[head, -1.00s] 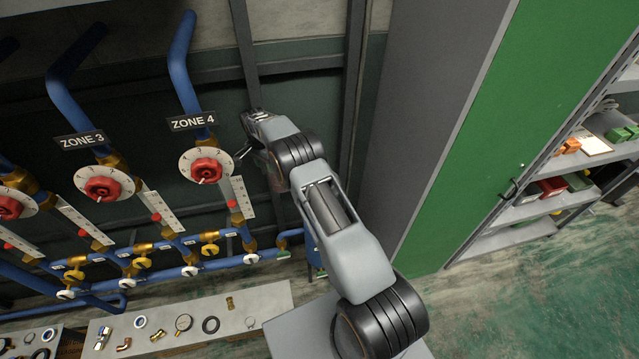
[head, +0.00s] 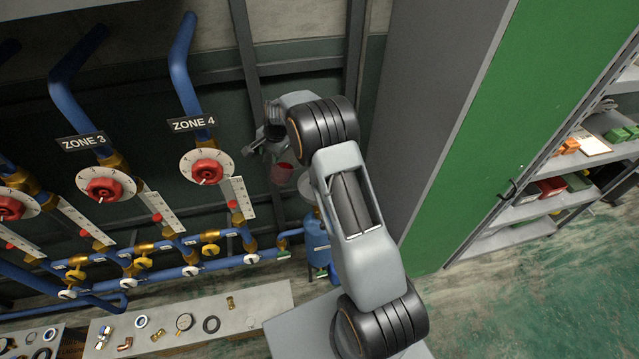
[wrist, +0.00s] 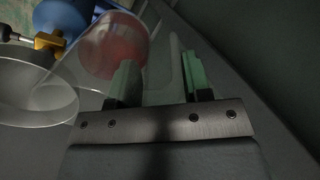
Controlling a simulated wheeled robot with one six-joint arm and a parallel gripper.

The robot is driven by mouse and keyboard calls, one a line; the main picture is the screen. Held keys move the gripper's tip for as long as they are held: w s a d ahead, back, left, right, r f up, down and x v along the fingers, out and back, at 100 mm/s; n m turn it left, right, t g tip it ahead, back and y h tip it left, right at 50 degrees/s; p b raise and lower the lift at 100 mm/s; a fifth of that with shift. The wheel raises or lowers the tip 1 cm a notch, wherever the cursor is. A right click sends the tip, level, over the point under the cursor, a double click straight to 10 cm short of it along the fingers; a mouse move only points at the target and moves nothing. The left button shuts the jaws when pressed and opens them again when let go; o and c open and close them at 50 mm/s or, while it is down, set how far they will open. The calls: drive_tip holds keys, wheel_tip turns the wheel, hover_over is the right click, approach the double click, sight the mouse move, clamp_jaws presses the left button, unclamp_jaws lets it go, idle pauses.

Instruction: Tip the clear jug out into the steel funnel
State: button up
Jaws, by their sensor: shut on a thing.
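The clear jug (head: 282,174) holds red liquid and hangs beside my gripper (head: 268,146), left of my forearm in the head view. In the wrist view the jug (wrist: 112,48) is see-through, with the red liquid inside it. My gripper (wrist: 158,82) is shut on a clear part of the jug, seemingly its handle. The steel funnel (head: 308,188) sits just right of and below the jug in the head view, partly hidden by my arm. In the wrist view its wide mouth (wrist: 38,92) is at the left, overlapped by the jug's clear wall. I see no liquid running out.
A blue tank (head: 317,238) stands under the funnel. Blue pipes with red-knobbed dials (head: 207,172) fill the left. A grey and green cabinet (head: 480,150) stands close at right. A bench (head: 215,318) with loose fittings lies below.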

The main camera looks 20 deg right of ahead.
drive_tip(key=s+d+r+t+y+b, duration=0.3)
drive_tip(key=s+r+t+y+b, duration=0.1)
drive_tip(key=b, duration=0.6)
wheel_tip(320, 180, up, 2)
drive_tip(key=shift+s+d+r+t, duration=0.1)
drive_tip(key=shift+s+d+t, duration=0.2)
drive_tip(key=shift+t, duration=0.4)
drive_tip(key=b, duration=0.2)
drive_tip(key=t+y+b, duration=0.1)
drive_tip(key=b, duration=0.2)
drive_tip(key=shift+s+d+f, duration=0.2)
drive_tip(key=shift+s+d, duration=0.2)
drive_tip(key=shift+s+d+r+t+y+b, duration=0.15)
drive_tip(key=shift+r+t+y+b, duration=0.2)
drive_tip(key=shift+t+b, duration=0.1)
drive_tip(key=shift+s+d+r+t+y+b, duration=0.25)
drive_tip(key=shift+s+t+y+b, duration=0.15)
drive_tip(key=shift+b, duration=0.7)
drive_tip(key=shift+s+d+f+t+y+b, duration=0.2)
drive_tip(key=shift+s+d+t+b, duration=0.35)
drive_tip(key=shift+b, duration=0.6)
drive_tip(key=shift+s+d+f+t+y+b, duration=0.1)
drive_tip(key=shift+s+d+t+y+b, duration=0.2)
drive_tip(key=shift+s+b, duration=0.55)
drive_tip(key=shift+s+d+r+t+y+b, duration=0.25)
drive_tip(key=shift+d+t+y+b, duration=0.15)
drive_tip(key=shift+b, duration=1.6)
drive_tip(key=shift+s+d+r+t+y+b, duration=0.1)
drive_tip(key=shift+s+d+t+y+b, duration=0.25)
drive_tip(key=shift+b, duration=1.65)
